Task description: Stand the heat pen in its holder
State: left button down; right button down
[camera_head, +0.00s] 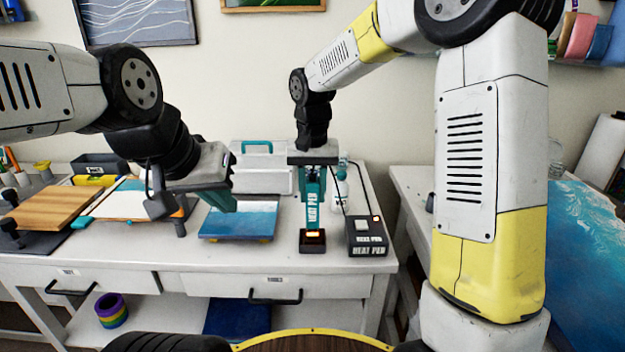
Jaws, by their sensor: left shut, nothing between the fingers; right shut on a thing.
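The heat pen (312,214), teal with white lettering, stands upright below my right gripper (316,190) in the head view. My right gripper points down and is shut on the pen's upper part, which its fingers partly hide. The pen's lower end meets the dark holder (313,248), a small block with an orange glowing patch, near the table's front edge. I cannot tell how deep the pen sits in it. My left gripper (222,203) is shut and empty, left of the pen, above the blue-and-white panel (238,222).
A black control box (367,238) with a cable stands just right of the holder. A white case (262,182) with a teal handle is behind. A wooden board (48,206) lies at the left. A second table (408,185) with a blue resin panel (578,250) is at the right.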

aim_at(312, 175)
jog(key=shift+f, duration=0.3)
jog(key=c, duration=1)
grip_release()
notch_tip(312, 175, up, 7)
jog(key=shift+f, duration=0.1)
jog(key=shift+r, duration=0.55)
